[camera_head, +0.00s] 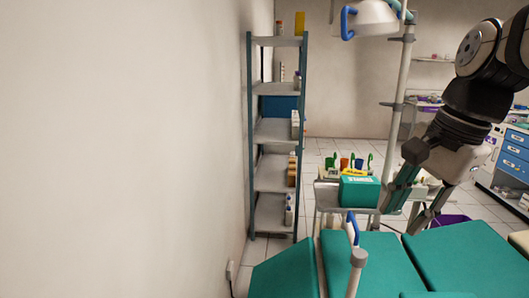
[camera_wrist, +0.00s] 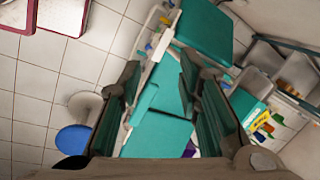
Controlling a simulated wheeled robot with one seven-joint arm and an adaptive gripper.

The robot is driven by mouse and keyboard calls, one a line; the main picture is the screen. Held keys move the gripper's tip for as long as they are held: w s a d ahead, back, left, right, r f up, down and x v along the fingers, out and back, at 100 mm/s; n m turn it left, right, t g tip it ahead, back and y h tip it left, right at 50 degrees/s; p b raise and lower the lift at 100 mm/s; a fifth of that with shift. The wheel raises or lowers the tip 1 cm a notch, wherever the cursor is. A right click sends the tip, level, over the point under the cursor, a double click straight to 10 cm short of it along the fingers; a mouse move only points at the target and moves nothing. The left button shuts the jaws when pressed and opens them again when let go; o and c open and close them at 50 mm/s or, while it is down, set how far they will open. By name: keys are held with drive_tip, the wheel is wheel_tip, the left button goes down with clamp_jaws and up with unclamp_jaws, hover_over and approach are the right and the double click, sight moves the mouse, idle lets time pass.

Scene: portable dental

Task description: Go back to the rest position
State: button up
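My gripper (camera_head: 400,218) hangs from my arm at the right of the head view, pointing down. Its two fingers are spread apart, and it holds nothing that I can see. In the wrist view the open gripper (camera_wrist: 158,75) shows both dark fingers with a clear gap between them. Behind the gap lie teal chair cushions (camera_wrist: 158,136), which look well below the fingers. In the head view the gripper is above the teal dental chair (camera_head: 370,262) and to the right of a teal box (camera_head: 360,192) on a small tray table (camera_head: 328,197).
A narrow grey shelf rack (camera_head: 272,130) stands by the left wall. A lamp with a blue handle (camera_head: 372,18) hangs on a pale pole (camera_head: 402,80) close to my arm. A cabinet with blue drawers (camera_head: 515,152) is at the right. Tiled floor (camera_wrist: 50,80) shows left in the wrist view.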

drive_tip(key=s+a+f+n+t+h+p, duration=0.1)
drive_tip(key=s+f+n, duration=0.1)
drive_tip(key=s+n, duration=0.4)
drive_tip(key=s+a+f+n, duration=0.2)
drive_tip(key=s+n, duration=0.5)
drive_tip(key=s, duration=0.2)
drive_tip(key=shift+s+a+f+n+t+h+p, duration=0.2)
drive_tip(key=shift+f+n+t+h+p, duration=0.1)
drive_tip(key=shift+t+h+p, duration=0.1)
drive_tip(key=shift+r, duration=0.1)
